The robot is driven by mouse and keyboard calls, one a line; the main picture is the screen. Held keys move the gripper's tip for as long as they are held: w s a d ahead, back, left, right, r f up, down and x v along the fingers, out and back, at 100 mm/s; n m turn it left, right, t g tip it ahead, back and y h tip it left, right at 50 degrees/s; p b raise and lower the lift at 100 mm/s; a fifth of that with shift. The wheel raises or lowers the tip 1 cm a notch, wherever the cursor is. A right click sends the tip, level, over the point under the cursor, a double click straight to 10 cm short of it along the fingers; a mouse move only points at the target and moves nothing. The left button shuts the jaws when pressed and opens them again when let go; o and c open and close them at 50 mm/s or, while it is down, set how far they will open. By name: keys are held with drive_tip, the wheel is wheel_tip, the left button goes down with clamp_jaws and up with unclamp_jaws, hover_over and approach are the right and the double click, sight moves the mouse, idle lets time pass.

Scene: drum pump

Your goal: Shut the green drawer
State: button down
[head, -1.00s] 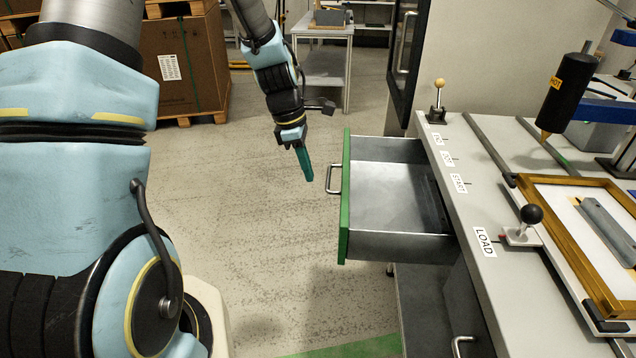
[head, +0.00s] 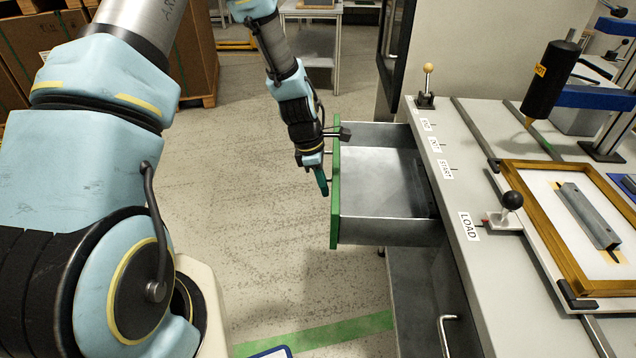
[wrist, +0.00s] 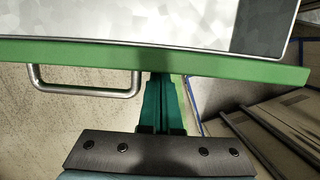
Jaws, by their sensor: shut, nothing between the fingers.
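The green drawer (head: 335,205) stands open, pulled out to the left from the grey workbench; its grey tray inside looks empty. My gripper (head: 322,186) is shut and empty, its teal fingers pointing down close to the outer side of the green front. In the wrist view the shut fingers (wrist: 160,88) reach to the green front (wrist: 215,65), just right of its metal handle (wrist: 85,88). I cannot tell whether they touch it. In the head view my gripper mostly hides the handle.
The workbench (head: 455,215) carries a lever with a yellow knob (head: 427,85), a lever with a black knob (head: 511,205), a wooden frame (head: 545,255) and a black hot tool (head: 548,80). A lower handle (head: 445,335) sticks out below. Open floor (head: 265,215) lies left of the drawer.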

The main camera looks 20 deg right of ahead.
drive_tip(key=p, duration=0.2)
hover_over(412, 210)
idle(0.6)
drive_tip(key=shift+s, duration=0.1)
